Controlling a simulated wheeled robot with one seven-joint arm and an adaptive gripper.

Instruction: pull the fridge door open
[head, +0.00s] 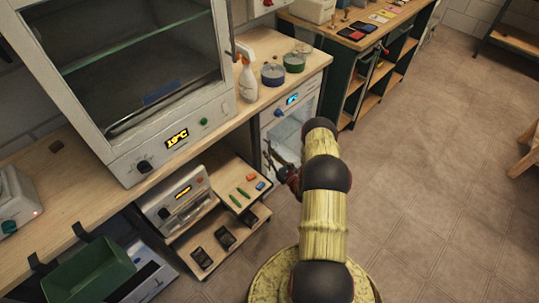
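The fridge is a small white unit with a lit blue display (292,99), set under the wooden counter. Its pale glass-fronted door (284,131) looks shut, as far as it shows. My gripper (273,158) is at the lower left part of the door front, by what looks like a dark handle. It is small and dark here, and I cannot tell whether its fingers are open or touch the handle. My arm hides the right and lower parts of the door.
A spray bottle (247,79), a blue tub (272,74) and a green tub (294,62) stand on the counter above. A low shelf (219,179) with small items is left of my gripper. Open floor (440,165) lies to the right.

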